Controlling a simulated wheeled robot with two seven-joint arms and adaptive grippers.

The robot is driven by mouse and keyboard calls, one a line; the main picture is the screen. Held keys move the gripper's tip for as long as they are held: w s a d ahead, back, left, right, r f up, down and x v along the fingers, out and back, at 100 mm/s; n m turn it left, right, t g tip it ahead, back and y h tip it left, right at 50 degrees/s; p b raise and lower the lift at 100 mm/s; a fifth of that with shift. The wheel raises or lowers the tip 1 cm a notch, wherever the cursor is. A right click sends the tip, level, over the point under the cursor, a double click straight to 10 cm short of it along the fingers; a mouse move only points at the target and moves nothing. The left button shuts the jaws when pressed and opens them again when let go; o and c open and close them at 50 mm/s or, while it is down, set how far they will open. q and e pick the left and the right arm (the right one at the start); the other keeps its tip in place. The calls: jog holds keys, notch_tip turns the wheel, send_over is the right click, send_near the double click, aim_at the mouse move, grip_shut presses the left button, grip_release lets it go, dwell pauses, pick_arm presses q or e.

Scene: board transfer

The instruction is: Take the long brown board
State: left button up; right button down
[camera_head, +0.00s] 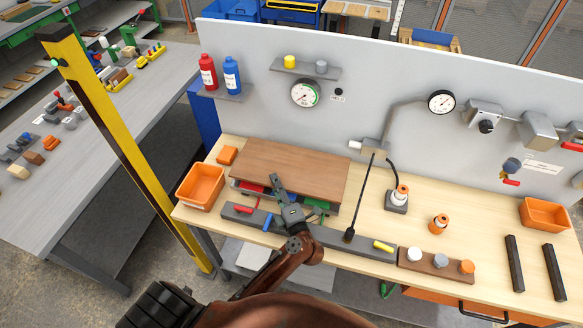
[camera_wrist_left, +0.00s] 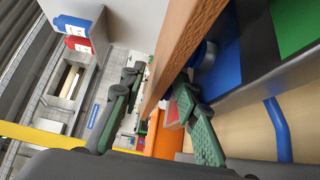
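The long brown board (camera_head: 290,166) lies flat at the left of the workbench, raised on a support with coloured parts under it. My left gripper (camera_head: 300,190) is at the board's front edge with its fingers spread. In the left wrist view the board (camera_wrist_left: 172,55) runs edge-on between the two fingers of the left gripper (camera_wrist_left: 158,82). One finger is clearly apart from the board; the other is close to it, and I cannot tell whether it touches. My right gripper is not in view.
An orange bin (camera_head: 201,187) stands left of the board. A grey rail (camera_head: 330,237) lies in front, and a thin black stand (camera_head: 362,200) rises to the right. The back panel (camera_head: 270,115) carries gauges and bottles. Bare bench shows around the orange-ringed part (camera_head: 439,223).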

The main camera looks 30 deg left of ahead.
pick_arm(q)
jog(key=shift+a, duration=0.1)
grip_shut()
dwell(0.3)
jog(key=shift+r, duration=0.15)
